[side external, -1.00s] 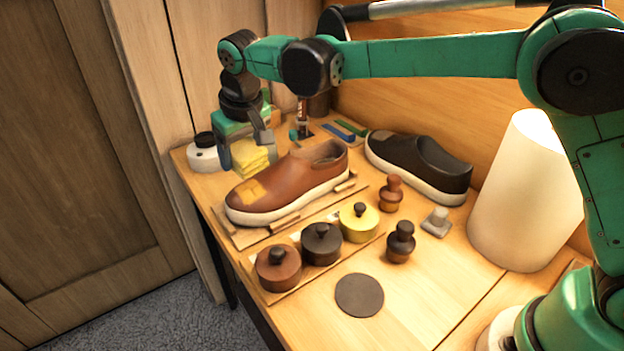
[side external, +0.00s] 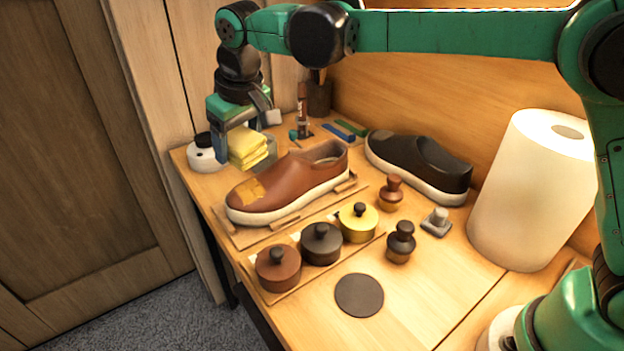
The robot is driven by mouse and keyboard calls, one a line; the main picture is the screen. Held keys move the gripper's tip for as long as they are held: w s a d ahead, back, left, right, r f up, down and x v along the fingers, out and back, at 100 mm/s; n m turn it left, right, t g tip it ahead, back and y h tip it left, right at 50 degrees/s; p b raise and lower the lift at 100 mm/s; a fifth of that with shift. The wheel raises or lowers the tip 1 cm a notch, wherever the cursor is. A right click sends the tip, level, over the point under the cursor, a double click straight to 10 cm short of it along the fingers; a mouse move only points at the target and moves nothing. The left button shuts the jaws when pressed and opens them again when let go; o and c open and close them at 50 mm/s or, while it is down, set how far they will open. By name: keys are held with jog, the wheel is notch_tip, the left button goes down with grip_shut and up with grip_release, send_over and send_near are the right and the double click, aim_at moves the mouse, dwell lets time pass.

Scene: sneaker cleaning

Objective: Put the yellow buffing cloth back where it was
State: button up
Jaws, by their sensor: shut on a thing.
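The yellow buffing cloth (side external: 247,147) is a folded, layered stack at the back left of the table, just past the toe of the brown shoe. My gripper (side external: 244,137) is above and around it, with one finger at its left side and the other at its upper right. It is shut on the cloth and holds it upright in front of a grey container (side external: 268,152), which is partly hidden. I cannot tell exactly how far the cloth is above the container.
The brown shoe (side external: 290,183) lies on a wooden board to the front right. Several lidded tins, a black shoe (side external: 418,165) and a white paper roll (side external: 530,190) stand farther right.

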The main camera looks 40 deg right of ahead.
jog(key=s+a+r+n+g+y, duration=0.1)
jog(key=s+a+r+n+y, duration=0.15)
jog(key=s+n, duration=0.5)
jog(key=r+n+g, duration=0.1)
jog(key=n+g, duration=0.2)
jog(key=n, duration=0.4)
send_over(308, 327)
jog(key=shift+h, duration=0.25)
jog(key=f, duration=1.9)
jog(key=shift+d, duration=0.3)
jog(key=o, duration=1.1)
jog(key=shift+f, duration=0.15)
